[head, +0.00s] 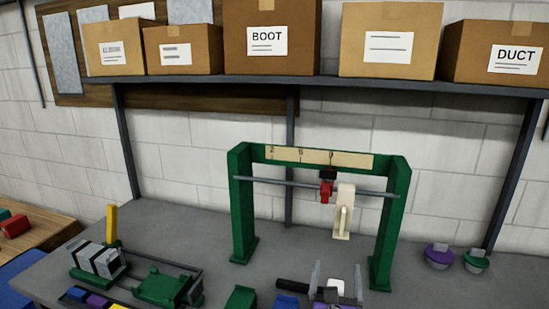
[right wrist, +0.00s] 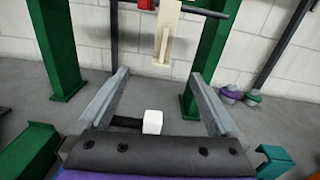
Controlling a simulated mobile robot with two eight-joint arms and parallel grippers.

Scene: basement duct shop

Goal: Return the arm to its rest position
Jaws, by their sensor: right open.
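My right gripper (head: 337,267) is low at the front of the bench, in front of the green frame. In the right wrist view its two grey fingers (right wrist: 158,76) stand wide apart with nothing gripped. A white block (right wrist: 152,122) with a black bar (right wrist: 125,122) beside it shows beyond the gripper's palm, between the fingers in the picture; I cannot tell its exact height. It also shows in the head view (head: 336,287). The green frame (head: 242,205) carries a rod with a red clip (head: 326,191) and a cream hanging piece (head: 343,215). My left gripper is out of view.
Purple (head: 438,257) and green (head: 476,262) bowl-like pieces sit at the right. A shelf (head: 400,86) with labelled boxes runs above. Bare bench (head: 185,225) lies behind the fixture.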

